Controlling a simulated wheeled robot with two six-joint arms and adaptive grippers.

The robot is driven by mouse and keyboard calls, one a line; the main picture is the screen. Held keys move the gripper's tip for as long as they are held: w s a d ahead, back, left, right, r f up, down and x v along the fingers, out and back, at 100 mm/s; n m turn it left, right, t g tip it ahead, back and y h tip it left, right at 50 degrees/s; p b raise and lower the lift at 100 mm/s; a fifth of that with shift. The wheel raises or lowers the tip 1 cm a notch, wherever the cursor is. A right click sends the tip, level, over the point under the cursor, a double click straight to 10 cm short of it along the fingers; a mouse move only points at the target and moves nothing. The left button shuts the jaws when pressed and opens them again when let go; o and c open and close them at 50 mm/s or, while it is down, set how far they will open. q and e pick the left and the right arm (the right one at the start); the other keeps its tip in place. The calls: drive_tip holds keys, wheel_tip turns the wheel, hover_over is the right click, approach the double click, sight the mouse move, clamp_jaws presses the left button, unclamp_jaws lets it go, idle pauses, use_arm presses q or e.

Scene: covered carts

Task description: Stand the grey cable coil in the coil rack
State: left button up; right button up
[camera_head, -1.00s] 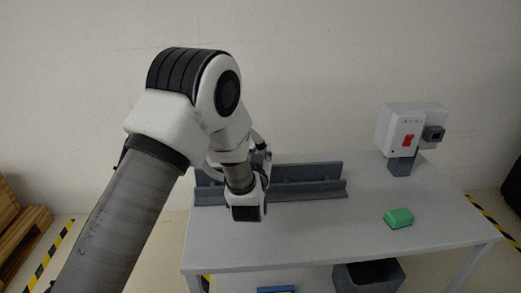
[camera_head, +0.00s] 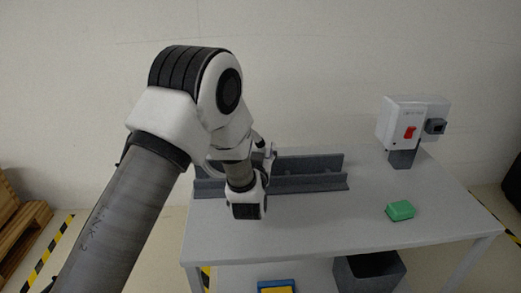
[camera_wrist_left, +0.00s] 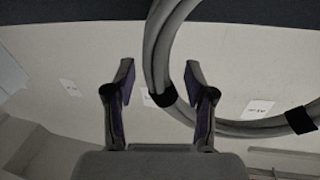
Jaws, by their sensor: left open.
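The grey cable coil (camera_wrist_left: 155,47) with black ties shows in the left wrist view, and its upper part is cut off by the frame. A section of it runs between the two fingertips of my left gripper (camera_wrist_left: 159,64). The fingers are spread, with gaps beside the cable. In the head view my left arm hides most of the coil and the fingers. The dark grey coil rack (camera_head: 312,180) lies along the back of the table, its left part behind my wrist. My right gripper is in neither view.
A green block (camera_head: 400,210) lies on the table (camera_head: 350,222) at the right. A white box with a red switch (camera_head: 408,122) stands at the back right. A dark bin (camera_head: 370,275) and a blue-and-yellow item (camera_head: 276,287) are below. The table front is clear.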

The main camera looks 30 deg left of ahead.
use_arm(q)
drive_tip(key=v, duration=1.2)
drive_tip(key=shift+f, duration=0.1)
